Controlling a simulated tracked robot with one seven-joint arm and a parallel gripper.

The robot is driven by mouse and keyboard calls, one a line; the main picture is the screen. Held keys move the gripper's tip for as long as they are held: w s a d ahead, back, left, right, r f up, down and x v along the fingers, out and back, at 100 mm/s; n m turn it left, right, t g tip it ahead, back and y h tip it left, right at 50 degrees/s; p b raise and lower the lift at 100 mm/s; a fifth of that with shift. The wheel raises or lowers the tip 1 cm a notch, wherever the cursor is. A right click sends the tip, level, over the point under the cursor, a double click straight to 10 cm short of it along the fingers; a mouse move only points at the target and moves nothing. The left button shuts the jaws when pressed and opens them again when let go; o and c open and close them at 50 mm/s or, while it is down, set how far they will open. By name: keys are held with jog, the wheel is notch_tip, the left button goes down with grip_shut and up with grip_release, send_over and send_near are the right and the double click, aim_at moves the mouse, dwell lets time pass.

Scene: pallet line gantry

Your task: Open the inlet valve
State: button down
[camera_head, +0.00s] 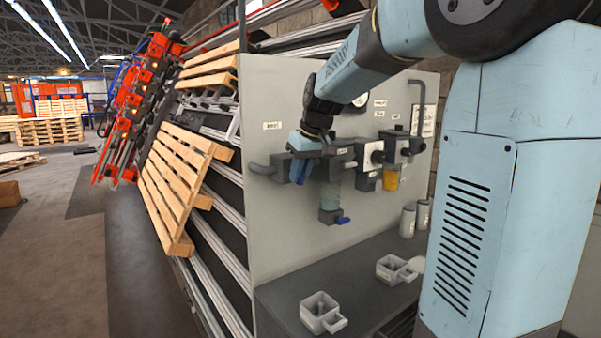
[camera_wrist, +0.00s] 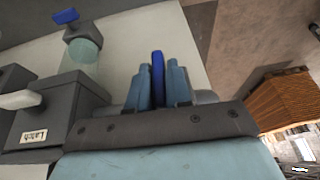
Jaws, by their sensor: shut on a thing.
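The inlet valve has a blue lever handle (camera_wrist: 157,76) on a grey pipe fitting at the left of the panel. My gripper (camera_wrist: 160,85) is shut on this handle, with one light-blue finger on each side of it in the wrist view. In the head view my gripper (camera_head: 302,160) reaches the valve from above and hides part of it. The inlet pipe (camera_head: 262,169) sticks out to the left of the valve. A clear bowl (camera_head: 334,188) hangs to the right, with a small blue drain tap (camera_head: 343,220) under it.
The grey panel (camera_head: 290,235) carries a grey latch block, an amber bowl (camera_head: 391,178) and a bent pipe (camera_head: 416,92) to the right. Below, a dark shelf (camera_head: 285,293) holds two square cups (camera_head: 320,312) and two canisters (camera_head: 408,221). Wooden pallets (camera_head: 172,180) stand left.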

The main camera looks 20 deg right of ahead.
jog(key=g+y, duration=0.1)
jog(key=y, duration=0.2)
jog(key=shift+w+d+m, duration=0.1)
jog(key=shift+d+m, duration=0.1)
jog(key=shift+m, duration=0.2)
jog(key=m+y, duration=0.1)
jog(key=y, duration=0.2)
jog(key=g+y, duration=0.1)
jog(key=y, duration=0.3)
jog(key=shift+d+f+m, duration=0.2)
jog(key=shift+m, duration=0.2)
jog(key=shift+f+m+g+y, duration=0.1)
jog(key=shift+m+g+y, duration=0.25)
jog(key=shift+y, duration=1.25)
jog(key=c, duration=1.1)
grip_release()
jog(key=shift+c, duration=0.2)
